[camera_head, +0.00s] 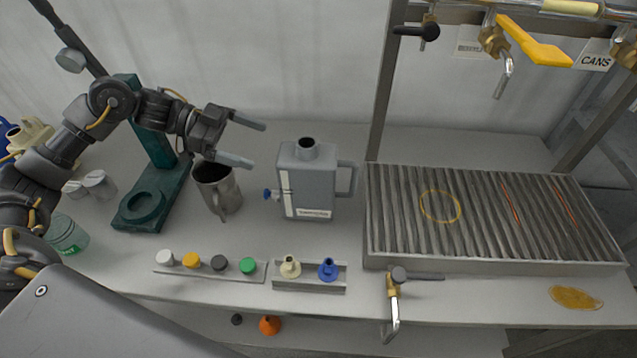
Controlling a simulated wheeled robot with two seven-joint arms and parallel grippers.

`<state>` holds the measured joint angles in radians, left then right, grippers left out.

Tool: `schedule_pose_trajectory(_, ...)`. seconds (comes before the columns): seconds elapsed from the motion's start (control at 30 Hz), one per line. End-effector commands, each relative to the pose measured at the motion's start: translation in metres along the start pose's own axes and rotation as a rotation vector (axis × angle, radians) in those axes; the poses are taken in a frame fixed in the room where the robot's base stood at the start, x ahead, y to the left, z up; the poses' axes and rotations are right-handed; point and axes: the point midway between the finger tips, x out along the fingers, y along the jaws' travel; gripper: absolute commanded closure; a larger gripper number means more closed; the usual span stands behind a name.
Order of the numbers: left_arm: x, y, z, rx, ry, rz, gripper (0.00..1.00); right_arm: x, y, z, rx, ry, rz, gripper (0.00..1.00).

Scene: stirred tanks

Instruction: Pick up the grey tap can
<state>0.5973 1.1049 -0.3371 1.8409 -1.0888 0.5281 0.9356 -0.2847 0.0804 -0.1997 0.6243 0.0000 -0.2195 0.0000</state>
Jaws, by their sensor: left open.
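The grey tap can (311,183) stands upright on the bench in the middle of the view. My left gripper (259,144) is open and empty, to the left of the can's upper part. Its two fingers point right towards the can and appear apart from it. My right gripper does not show.
A metal jug (218,190) stands just below my left gripper, beside a green stand (157,165). Coloured caps sit on a strip (210,271) and two spouts on a small rack (309,283) in front. A slatted grate (490,215) lies right, under a tap frame.

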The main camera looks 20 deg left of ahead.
Motion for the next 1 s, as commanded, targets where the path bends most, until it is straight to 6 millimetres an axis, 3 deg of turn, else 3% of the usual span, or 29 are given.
schedule_pose_trajectory(0.03,0.004,0.0,0.009,0.002,0.0,0.0,0.0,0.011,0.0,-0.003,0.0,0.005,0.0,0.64)
schedule_pose_trajectory(0.17,0.008,-0.002,0.009,0.004,0.001,0.006,0.0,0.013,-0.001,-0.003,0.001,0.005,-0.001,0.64)
schedule_pose_trajectory(0.33,0.022,-0.003,0.004,0.009,0.003,0.018,0.0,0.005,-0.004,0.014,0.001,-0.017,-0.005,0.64)
schedule_pose_trajectory(0.5,0.05,-0.003,0.002,0.01,0.004,0.021,0.0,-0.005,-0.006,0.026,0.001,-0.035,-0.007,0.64)
schedule_pose_trajectory(0.67,0.067,-0.002,0.004,0.01,0.003,0.018,0.0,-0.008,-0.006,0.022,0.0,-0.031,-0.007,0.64)
schedule_pose_trajectory(0.87,0.071,-0.002,0.005,0.009,0.001,0.015,0.0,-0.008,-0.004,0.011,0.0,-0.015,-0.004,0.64)
schedule_pose_trajectory(1.0,0.086,0.0,-0.001,0.006,0.003,0.019,0.0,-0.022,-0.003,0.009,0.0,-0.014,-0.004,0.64)
